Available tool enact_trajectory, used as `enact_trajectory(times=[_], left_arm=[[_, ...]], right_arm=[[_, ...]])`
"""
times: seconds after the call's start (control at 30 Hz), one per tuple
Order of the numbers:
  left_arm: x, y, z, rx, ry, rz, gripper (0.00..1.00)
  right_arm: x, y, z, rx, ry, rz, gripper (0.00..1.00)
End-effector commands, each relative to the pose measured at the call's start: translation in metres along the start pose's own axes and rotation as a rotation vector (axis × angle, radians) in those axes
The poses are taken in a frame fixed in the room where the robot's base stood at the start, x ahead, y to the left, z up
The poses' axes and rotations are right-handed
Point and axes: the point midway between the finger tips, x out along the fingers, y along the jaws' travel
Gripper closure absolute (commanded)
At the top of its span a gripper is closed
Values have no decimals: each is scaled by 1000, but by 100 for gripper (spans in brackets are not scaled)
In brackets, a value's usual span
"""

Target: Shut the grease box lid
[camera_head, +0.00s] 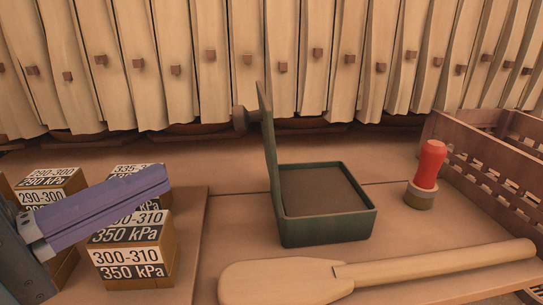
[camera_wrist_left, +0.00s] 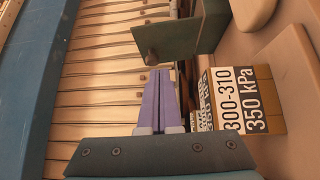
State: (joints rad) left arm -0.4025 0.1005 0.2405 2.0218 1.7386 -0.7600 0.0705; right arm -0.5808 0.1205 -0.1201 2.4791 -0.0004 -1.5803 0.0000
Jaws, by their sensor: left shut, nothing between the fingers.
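The dark green grease box (camera_head: 328,229) stands on the table, its inside filled with a flat brown surface. Its lid (camera_head: 268,145) stands open and nearly upright along the box's left edge. A dark knob (camera_head: 240,119) sticks out from the lid's left face. My left gripper (camera_head: 166,180) is shut and empty, with purple fingers pointing right, left of the lid and apart from it. My right gripper is out of view.
Several labelled pressure blocks (camera_head: 133,255) stand beneath and beside my left gripper. A wooden paddle (camera_head: 385,269) lies in front of the box. A red-handled tool (camera_head: 429,170) stands right of it, near a slatted crate (camera_head: 485,158).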

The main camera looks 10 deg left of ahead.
Motion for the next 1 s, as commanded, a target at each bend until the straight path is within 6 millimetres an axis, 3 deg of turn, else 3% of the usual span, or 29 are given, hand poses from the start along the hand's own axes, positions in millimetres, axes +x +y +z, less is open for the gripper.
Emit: enact_trajectory(times=[0.1,0.23,0.7,1.0], left_arm=[[-3,0,-19,-78,63,57,100],[2,4,-25,-103,82,77,100],[79,11,-30,-102,78,77,100],[96,10,-31,-101,78,74,100]], right_arm=[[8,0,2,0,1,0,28],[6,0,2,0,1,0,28],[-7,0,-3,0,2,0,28],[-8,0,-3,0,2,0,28]])
